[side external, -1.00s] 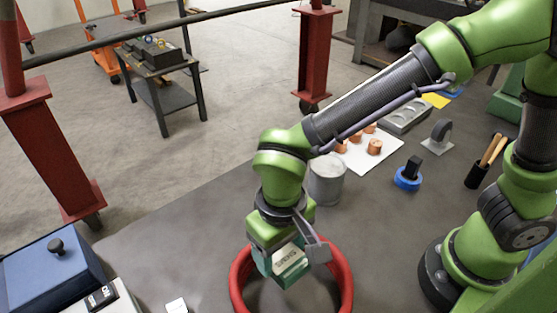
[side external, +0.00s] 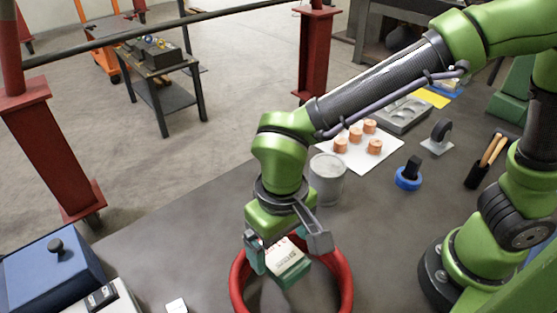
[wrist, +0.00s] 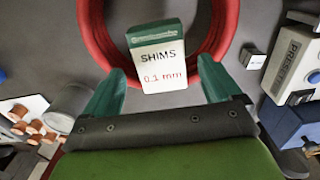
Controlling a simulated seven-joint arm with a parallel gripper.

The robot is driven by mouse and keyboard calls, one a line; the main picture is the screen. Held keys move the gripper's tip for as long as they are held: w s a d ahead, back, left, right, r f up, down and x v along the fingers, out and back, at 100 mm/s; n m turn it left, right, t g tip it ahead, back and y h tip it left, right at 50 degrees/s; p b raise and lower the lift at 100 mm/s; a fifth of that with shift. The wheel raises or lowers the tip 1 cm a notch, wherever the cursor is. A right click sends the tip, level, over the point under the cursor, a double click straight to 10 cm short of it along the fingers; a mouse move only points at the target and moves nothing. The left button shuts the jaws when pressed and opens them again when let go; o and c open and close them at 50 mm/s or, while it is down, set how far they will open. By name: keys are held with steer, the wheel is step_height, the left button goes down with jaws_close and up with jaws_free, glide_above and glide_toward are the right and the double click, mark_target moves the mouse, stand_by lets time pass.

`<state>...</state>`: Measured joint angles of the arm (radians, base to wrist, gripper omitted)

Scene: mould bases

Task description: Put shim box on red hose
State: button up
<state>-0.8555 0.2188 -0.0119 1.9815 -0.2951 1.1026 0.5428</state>
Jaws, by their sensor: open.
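The shim box (side external: 288,262), white and green with "SHIMS 0.1 mm" printed on it, is at the red hose (side external: 344,283), tilted in the side view. In the wrist view the box (wrist: 158,58) lies across the near part of the ring-shaped hose (wrist: 92,28), its far end over the ring's inside. My gripper (side external: 283,258) is open around the near end of the box. In the wrist view the green fingers of my gripper (wrist: 158,85) stand on either side of the box with gaps. The box's underside is hidden, so its exact contact with the hose cannot be seen.
A grey metal can (side external: 327,180) stands behind the hose. Copper pieces lie on a white sheet (side external: 325,152). A blue tape roll (side external: 408,180) is at right, a small white block (side external: 176,306) and a blue case (side external: 50,270) at left. Bare bench lies between.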

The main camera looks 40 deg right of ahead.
mark_target(281, 255)
step_height(281, 255, up, 9)
steer(key=d+r+m+t+y, duration=0.2)
steer(key=d+t, duration=0.5)
steer(key=d, duration=1.6)
steer(key=shift+s+d+r+m, duration=0.2)
steer(key=shift+d+r+m, duration=0.3)
steer(key=shift+m, duration=0.5)
